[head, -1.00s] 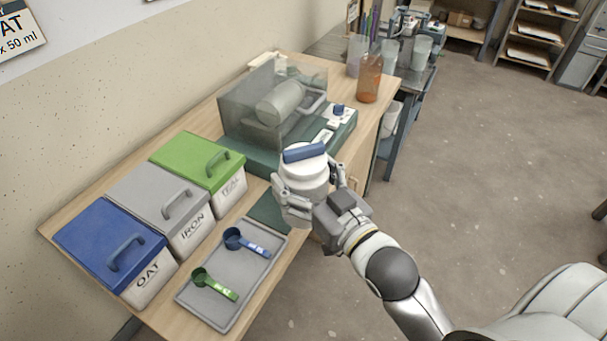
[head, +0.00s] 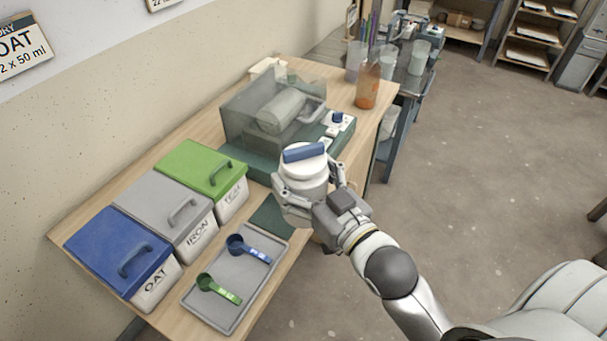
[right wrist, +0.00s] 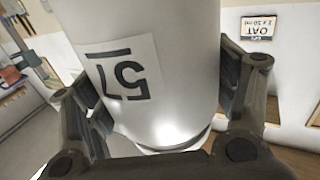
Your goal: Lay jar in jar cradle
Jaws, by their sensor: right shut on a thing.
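The jar (head: 303,172) is white with a flat white lid and a blue bar on top. My right gripper (head: 308,202) is shut around its body and holds it upright in front of the green machine base (head: 262,163). In the right wrist view the jar (right wrist: 185,90) fills the middle between the fingers, with a label reading 57 upside down. A smoky transparent cover (head: 240,112) with a handle stands on the base. A pale grey rounded form (head: 282,110) shows through it; I cannot tell whether this is the jar cradle. My left gripper is not in view.
Blue (head: 118,250), grey (head: 165,208) and green-lidded (head: 202,168) bins line the wall side of the wooden table. A grey tray (head: 222,305) holds blue and green scoops. An orange bottle (head: 367,90) stands at the far end. Open floor lies to the right.

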